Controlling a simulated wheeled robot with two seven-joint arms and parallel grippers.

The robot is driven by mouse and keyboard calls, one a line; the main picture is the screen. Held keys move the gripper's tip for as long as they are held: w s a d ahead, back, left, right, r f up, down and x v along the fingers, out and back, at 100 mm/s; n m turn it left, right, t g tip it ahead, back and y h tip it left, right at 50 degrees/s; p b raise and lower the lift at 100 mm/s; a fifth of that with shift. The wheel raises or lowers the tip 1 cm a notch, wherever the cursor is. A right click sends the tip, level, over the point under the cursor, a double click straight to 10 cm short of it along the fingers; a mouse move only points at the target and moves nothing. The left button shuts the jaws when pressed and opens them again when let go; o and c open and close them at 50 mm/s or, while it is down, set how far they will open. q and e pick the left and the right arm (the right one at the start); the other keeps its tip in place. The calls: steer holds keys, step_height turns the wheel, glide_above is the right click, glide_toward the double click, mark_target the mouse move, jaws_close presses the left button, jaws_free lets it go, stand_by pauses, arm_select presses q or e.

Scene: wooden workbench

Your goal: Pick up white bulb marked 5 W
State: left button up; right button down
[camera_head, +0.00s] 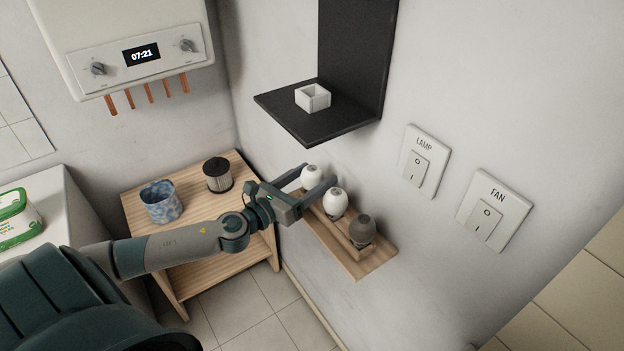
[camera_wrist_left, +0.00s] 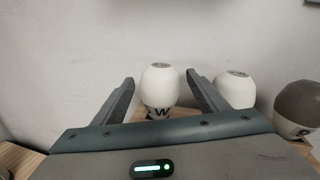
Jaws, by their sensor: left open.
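Three bulbs stand in a row on a wooden wall shelf (camera_head: 368,264). The far bulb (camera_head: 311,176) is white and sits between the fingers of my left gripper (camera_head: 319,180). In the left wrist view this white bulb (camera_wrist_left: 160,88) stands upright between the two open fingers, with a dark "W" partly showing low on it; any number is hidden. The middle bulb (camera_head: 335,203) is also white and stands just outside one finger; it also shows in the left wrist view (camera_wrist_left: 235,90). The near bulb (camera_head: 362,230) is grey-brown. My right gripper is not in view.
A black shelf (camera_head: 300,125) with a small white open box (camera_head: 313,97) is on the wall above. LAMP (camera_head: 424,160) and FAN (camera_head: 495,211) switches are to the right. A wooden table (camera_head: 245,250) holds a blue pot (camera_head: 161,202) and a dark canister (camera_head: 218,175).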

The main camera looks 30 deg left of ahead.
arm_select(q)
steer(key=shift+c, duration=0.3)
steer(key=c, duration=1)
steer(key=shift+c, duration=0.2)
steer(key=shift+r, duration=0.15)
step_height(320, 180, up, 10)
steer(key=shift+f, duration=0.1)
